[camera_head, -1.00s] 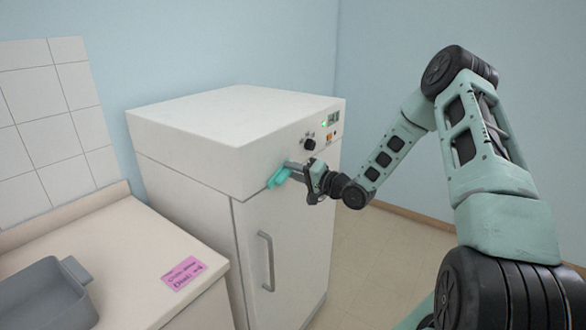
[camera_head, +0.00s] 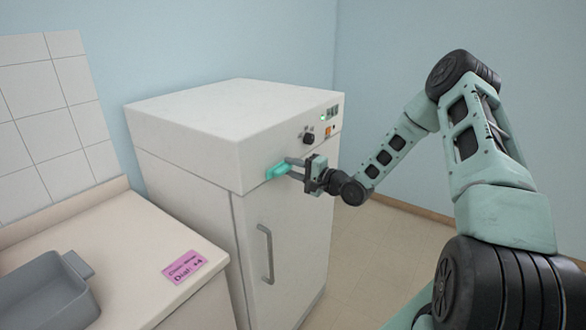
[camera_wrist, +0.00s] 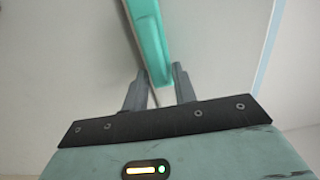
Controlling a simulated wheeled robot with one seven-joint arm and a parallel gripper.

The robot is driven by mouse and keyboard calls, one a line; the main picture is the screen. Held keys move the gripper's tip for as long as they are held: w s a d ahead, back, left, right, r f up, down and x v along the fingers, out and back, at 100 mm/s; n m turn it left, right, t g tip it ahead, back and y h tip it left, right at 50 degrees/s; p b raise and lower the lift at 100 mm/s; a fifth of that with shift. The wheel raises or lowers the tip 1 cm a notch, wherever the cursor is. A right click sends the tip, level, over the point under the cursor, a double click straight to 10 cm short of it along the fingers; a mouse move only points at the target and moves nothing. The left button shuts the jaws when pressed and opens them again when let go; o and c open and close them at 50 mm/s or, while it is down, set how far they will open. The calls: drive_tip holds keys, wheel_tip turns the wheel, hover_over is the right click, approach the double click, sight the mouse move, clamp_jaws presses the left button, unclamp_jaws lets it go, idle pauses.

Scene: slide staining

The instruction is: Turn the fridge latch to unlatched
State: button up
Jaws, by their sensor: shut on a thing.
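The fridge (camera_head: 215,140) is a white box-shaped cabinet with a door below and a control panel at the upper right of its front. Its latch (camera_head: 277,172) is a teal lever near the top of the door, lying close to level with a slight tilt. My gripper (camera_head: 292,165) reaches in from the right and is shut on the latch's right end. In the wrist view the teal latch (camera_wrist: 150,40) runs up from between my gripper's two fingers (camera_wrist: 160,80). The latch's pivot is hard to make out.
A grey vertical door handle (camera_head: 266,254) is below the latch. A black knob (camera_head: 308,138) and small buttons are above it. At left, a counter (camera_head: 120,235) holds a grey tray (camera_head: 85,270) and a pink note (camera_head: 184,266). Floor to the right is clear.

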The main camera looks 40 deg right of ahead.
drive_tip(key=shift+f, duration=0.1)
drive_tip(key=o, duration=0.8)
drive_tip(key=shift+c, duration=0.2)
drive_tip(key=b+v, duration=0.4)
drive_tip(key=v, duration=1.3)
drive_tip(key=shift+s+b, duration=0.2)
drive_tip(key=shift+b, duration=0.15)
drive_tip(key=shift+d, duration=0.1)
